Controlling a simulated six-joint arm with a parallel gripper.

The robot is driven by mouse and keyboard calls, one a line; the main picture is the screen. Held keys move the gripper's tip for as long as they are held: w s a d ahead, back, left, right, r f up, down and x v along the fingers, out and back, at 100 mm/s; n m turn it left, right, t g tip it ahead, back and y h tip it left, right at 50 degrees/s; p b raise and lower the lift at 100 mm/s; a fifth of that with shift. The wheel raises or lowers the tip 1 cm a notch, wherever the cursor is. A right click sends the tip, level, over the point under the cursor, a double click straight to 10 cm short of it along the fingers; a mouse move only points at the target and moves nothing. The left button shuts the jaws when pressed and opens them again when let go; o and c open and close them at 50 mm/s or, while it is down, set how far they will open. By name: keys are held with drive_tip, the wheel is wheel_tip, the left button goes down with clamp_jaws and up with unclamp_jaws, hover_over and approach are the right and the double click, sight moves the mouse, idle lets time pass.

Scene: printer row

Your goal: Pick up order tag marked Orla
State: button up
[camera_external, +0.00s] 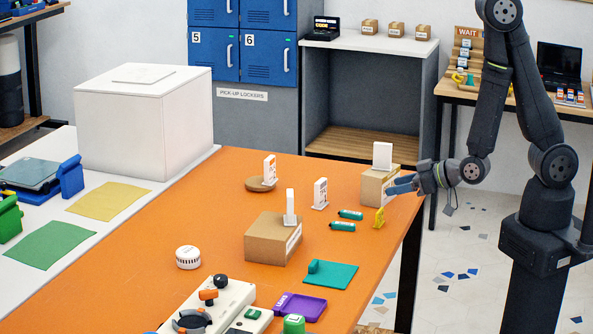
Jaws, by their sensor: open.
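Several white upright tags stand on the orange table, and their writing is too small to tell which one is marked Orla. One tag (382,155) stands on the far cardboard box (374,188). Another tag (290,203) is at the near cardboard box (265,240). A third tag (320,193) stands on the tabletop, and one more tag (270,170) stands at a round brown disc (256,185). My gripper (396,186), with blue fingers, is open at the right edge of the table, beside the far box and lower than its tag. It holds nothing visible.
Two teal cylinders (342,226) and a small yellow piece (378,217) lie near the table's right edge. The orange tabletop (200,220) is clear at left.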

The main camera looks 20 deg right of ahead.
approach(381, 214)
drive_tip(key=x, duration=0.4)
drive_tip(key=shift+w+a+f, duration=0.15)
drive_tip(key=shift+w+a, duration=0.1)
drive_tip(key=shift+w, duration=0.05)
drive_tip(key=x, duration=0.7)
drive_tip(key=shift+w+a+f, duration=0.1)
drive_tip(key=shift+a, duration=0.05)
drive_tip(key=c, duration=0.7)
